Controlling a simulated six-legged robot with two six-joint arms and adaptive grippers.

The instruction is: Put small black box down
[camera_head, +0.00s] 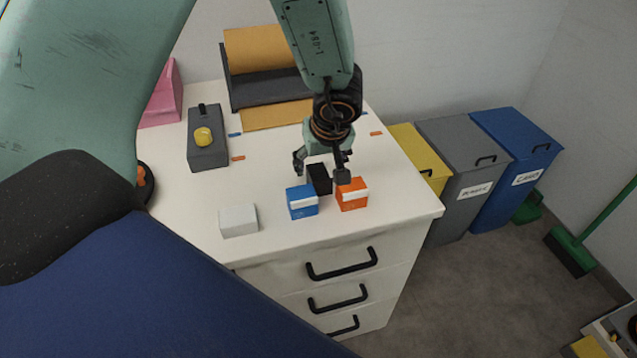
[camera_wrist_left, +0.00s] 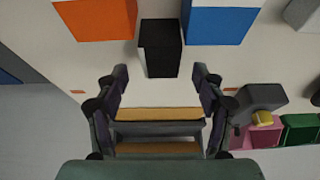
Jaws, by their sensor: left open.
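The small black box (camera_head: 319,179) stands on the white counter top, between and a little behind a blue box (camera_head: 302,202) and an orange box (camera_head: 352,194). In the left wrist view the black box (camera_wrist_left: 160,47) lies just beyond the fingertips, apart from them. My left gripper (camera_head: 322,168) is open and empty above and beside the black box; its spread fingers also show in the left wrist view (camera_wrist_left: 160,78). My right gripper is not in view.
A white box (camera_head: 238,220) stands on the counter (camera_head: 190,205) at the left front. A grey device with a yellow knob (camera_head: 207,138) and a brown paper roll (camera_head: 262,50) are farther back. Yellow, grey and blue bins (camera_head: 510,150) stand right of the counter.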

